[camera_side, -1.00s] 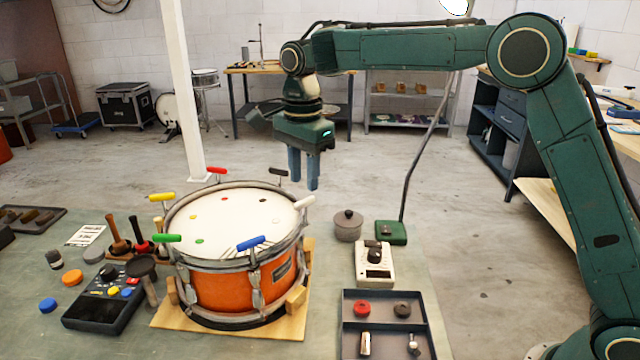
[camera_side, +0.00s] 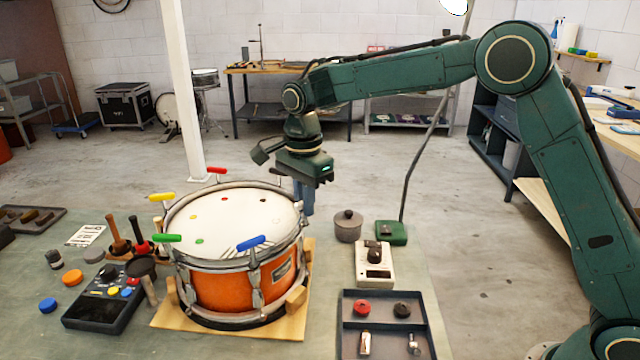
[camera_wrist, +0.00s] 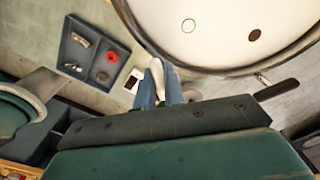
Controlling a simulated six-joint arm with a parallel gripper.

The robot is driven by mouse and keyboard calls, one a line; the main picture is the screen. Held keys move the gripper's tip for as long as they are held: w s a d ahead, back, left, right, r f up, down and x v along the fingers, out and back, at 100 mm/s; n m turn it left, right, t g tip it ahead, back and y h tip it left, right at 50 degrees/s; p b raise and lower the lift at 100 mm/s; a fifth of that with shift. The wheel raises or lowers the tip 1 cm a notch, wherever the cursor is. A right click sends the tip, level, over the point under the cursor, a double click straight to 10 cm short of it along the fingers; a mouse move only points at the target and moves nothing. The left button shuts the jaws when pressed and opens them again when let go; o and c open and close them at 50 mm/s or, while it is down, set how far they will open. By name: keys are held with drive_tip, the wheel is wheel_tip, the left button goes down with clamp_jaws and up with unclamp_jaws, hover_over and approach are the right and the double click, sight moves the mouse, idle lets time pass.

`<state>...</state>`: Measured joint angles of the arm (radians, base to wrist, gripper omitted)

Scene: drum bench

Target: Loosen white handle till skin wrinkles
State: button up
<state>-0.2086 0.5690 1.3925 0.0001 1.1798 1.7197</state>
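The white handle (camera_wrist: 157,72) shows between my fingers in the wrist view, at the rim of the orange drum (camera_side: 228,289). In the side view it is hidden behind my gripper (camera_side: 303,200). My blue fingers stand one on each side of the handle, pointing down. Whether they press on it cannot be made out. The cream skin (camera_side: 215,221) carries coloured dots, and it also shows in the wrist view (camera_wrist: 225,30). Several thin dark lines mark the skin near the blue handle (camera_side: 251,243).
Green (camera_side: 166,239), yellow (camera_side: 162,197) and red (camera_side: 217,170) handles stick out around the rim. A lidded grey pot (camera_side: 347,226), a cream box with a knob (camera_side: 375,262) and a divided tray (camera_side: 384,325) lie right of the drum. Mallets stand at its left.

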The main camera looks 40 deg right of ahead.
clamp_jaws()
drive_tip(key=shift+n, duration=0.5)
drive_tip(key=n, duration=0.3)
drive_tip(key=shift+n, duration=0.3)
drive_tip(key=n, duration=0.5)
drive_tip(key=shift+r, duration=0.1)
drive_tip(key=shift+n, duration=0.3)
drive_tip(key=o, duration=0.6)
unclamp_jaws()
